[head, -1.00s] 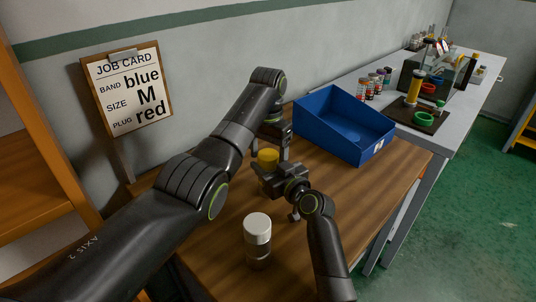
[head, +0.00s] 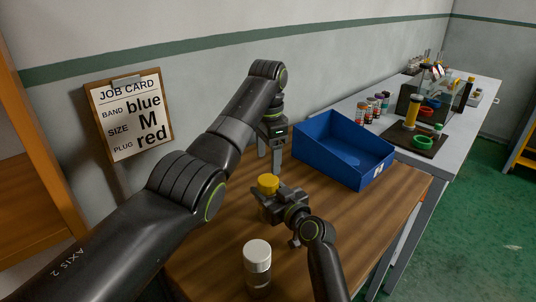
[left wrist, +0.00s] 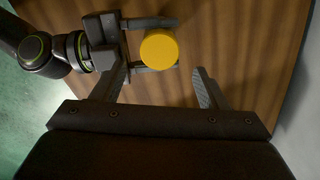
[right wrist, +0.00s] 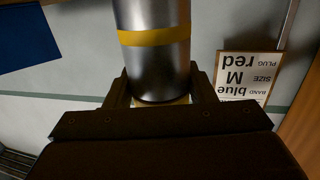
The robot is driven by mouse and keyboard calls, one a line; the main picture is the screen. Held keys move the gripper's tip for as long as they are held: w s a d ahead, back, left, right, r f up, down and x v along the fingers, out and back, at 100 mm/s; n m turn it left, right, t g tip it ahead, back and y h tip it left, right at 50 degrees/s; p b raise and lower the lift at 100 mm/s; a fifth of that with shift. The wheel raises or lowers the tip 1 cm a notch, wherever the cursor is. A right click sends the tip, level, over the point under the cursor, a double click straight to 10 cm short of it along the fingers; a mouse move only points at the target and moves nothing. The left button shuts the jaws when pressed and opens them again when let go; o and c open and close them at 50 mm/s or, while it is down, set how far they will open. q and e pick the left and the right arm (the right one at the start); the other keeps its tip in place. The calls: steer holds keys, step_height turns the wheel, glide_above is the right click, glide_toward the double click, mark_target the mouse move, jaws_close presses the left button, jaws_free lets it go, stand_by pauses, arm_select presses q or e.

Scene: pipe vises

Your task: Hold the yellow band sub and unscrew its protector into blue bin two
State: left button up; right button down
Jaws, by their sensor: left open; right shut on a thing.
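The yellow band sub is a metal cylinder (right wrist: 152,72) with a yellow band, upright in my right gripper (right wrist: 158,88). My right gripper (head: 268,198) is shut on it above the wooden table. A round yellow protector (head: 268,184) caps its top; it also shows from above in the left wrist view (left wrist: 159,49). My left gripper (head: 270,165) is open, fingers pointing down, above the protector and apart from it. In the left wrist view the protector lies off-centre from the space between my left fingers (left wrist: 160,85). The blue bin (head: 343,150) stands to the right; its label is too small to read.
A white-capped cylinder (head: 257,262) stands at the table's (head: 300,272) front. A job card (head: 130,117) hangs on the wall. The front right tabletop is clear.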

mark_target(268, 179)
arm_select(q)
steer(key=shift+f+m, duration=0.3)
steer(key=shift+f, duration=3.6)
steer(key=c, duration=1)
steer(key=n, duration=0.6)
steer(key=shift+n, duration=0.4)
steer(key=o, duration=1.1)
steer(key=shift+r, duration=0.15)
